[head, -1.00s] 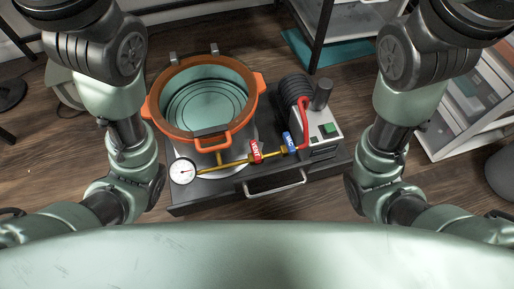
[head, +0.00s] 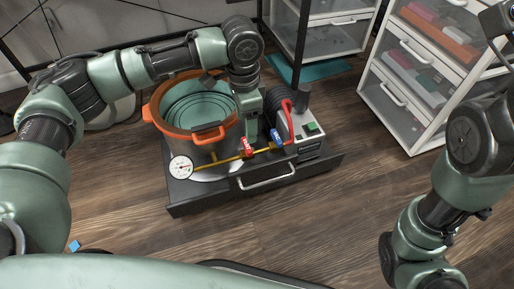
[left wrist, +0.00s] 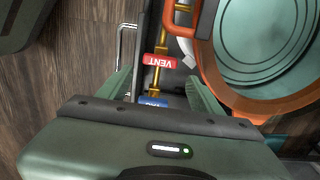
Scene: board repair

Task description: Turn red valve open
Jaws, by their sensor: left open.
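The red valve handle (head: 247,148), marked VENT, sits on a brass pipe (head: 228,160) at the front of the orange-rimmed chamber (head: 152,110). In the left wrist view the red handle (left wrist: 160,61) lies across the pipe, just beyond and between my open fingers. My left gripper (head: 256,138) is above the pipe, between the red handle and the blue handle (head: 278,138); it also shows in the left wrist view (left wrist: 162,82), holding nothing. The blue handle (left wrist: 153,101) is partly hidden by the gripper body. My right gripper is out of view; only its arm shows.
A white pressure gauge (head: 181,168) is at the pipe's left end. A pump (head: 306,130) with a red hose (head: 289,120) stands at right. White drawers (head: 425,75) stand at the far right.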

